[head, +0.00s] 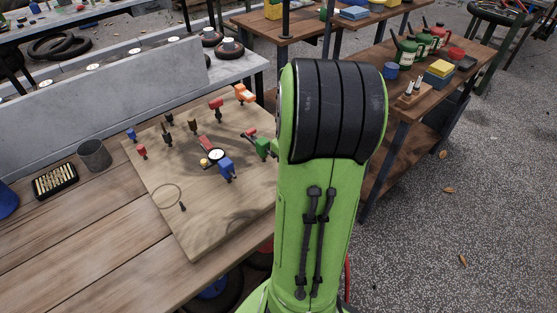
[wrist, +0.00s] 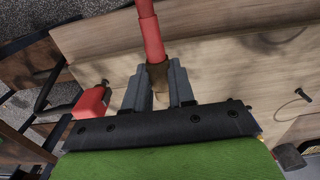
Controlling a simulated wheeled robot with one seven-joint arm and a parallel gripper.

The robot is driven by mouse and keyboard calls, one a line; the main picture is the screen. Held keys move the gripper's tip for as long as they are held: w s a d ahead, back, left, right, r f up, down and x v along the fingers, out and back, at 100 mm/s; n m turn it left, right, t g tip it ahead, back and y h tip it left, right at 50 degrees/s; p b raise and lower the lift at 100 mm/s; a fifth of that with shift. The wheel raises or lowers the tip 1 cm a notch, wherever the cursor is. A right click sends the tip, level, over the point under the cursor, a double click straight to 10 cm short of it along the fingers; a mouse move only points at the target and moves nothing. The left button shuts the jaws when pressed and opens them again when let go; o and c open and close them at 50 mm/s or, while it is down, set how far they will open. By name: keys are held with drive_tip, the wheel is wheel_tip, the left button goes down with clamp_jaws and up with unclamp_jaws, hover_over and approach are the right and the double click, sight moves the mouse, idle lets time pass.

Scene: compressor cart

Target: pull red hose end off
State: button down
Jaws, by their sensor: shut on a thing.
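In the wrist view, the red hose end (wrist: 151,38) is a red tube running up from a brownish section between my fingertips. My gripper (wrist: 158,88) is shut on this brownish lower part of the hose end. Its grey fingers press from both sides. What lies under the fingertips is hidden, so I cannot tell whether the hose end still touches a fitting. The wooden board (wrist: 225,50) lies beyond the fingers. In the head view my green arm hides part of the board (head: 225,225), and I cannot make out the gripper there.
A red block-shaped part (wrist: 92,101) sits close to the left of my fingers in the wrist view. The board carries several fittings, including a blue one (head: 226,168) and an orange one (head: 243,92). A dark cup (head: 95,155) and a black tray (head: 55,181) stand left.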

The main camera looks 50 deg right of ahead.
drive_tip(key=shift+r, duration=0.1)
wheel_tip(320, 180, up, 5)
drive_tip(key=p, duration=0.5)
drive_tip(key=shift+r, duration=0.1)
drive_tip(key=shift+f, duration=0.2)
